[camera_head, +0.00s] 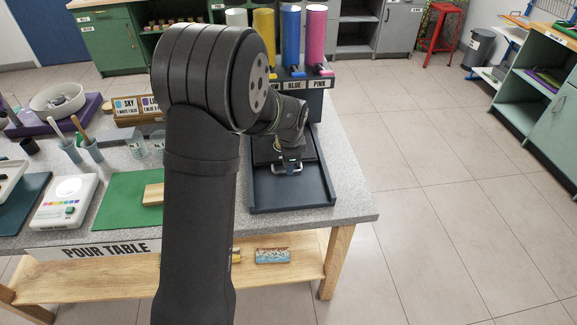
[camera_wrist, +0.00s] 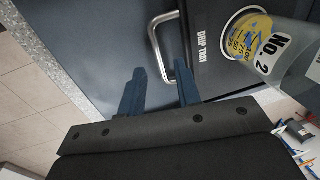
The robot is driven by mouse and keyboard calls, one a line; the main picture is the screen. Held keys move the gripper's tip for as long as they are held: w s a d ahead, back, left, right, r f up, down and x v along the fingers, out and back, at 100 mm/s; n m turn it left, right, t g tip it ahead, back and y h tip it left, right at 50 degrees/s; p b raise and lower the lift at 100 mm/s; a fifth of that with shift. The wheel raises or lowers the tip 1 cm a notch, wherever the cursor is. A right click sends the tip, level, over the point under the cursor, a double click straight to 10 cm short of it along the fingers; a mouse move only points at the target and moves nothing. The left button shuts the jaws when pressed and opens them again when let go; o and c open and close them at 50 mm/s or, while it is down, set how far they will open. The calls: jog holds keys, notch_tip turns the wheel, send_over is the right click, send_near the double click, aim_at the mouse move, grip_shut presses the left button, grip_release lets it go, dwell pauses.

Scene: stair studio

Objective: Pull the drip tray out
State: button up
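The dark drip tray (camera_wrist: 203,14) carries a white "DRIP TRAY" label and a silver bar handle (camera_wrist: 158,45). In the head view the handle (camera_head: 287,171) shows inside a navy rimmed base (camera_head: 292,196) on the table, below the paint dispensers. My gripper (camera_wrist: 160,72) is open, with its two blue-dark fingers spread at the handle's near end, one on each side. I cannot tell whether either finger touches it. A clear cup (camera_wrist: 292,58) marked "No. 2" is close to the label. In the head view my arm hides part of the tray.
Blue (camera_head: 291,35) and pink (camera_head: 315,35) paint cylinders stand behind the base. A green mat (camera_head: 125,205) with a wooden block (camera_head: 153,194) and a white scale (camera_head: 64,202) lie to the left. The floor to the right is clear.

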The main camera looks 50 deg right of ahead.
jog(key=shift+w+d+f, duration=0.15)
jog(key=shift+f, duration=1.05)
grip_shut()
jog(key=s+a, duration=1)
jog(key=shift+s+a, duration=0.3)
jog(key=shift+a, duration=0.05)
grip_release()
jog(key=shift+r, duration=0.1)
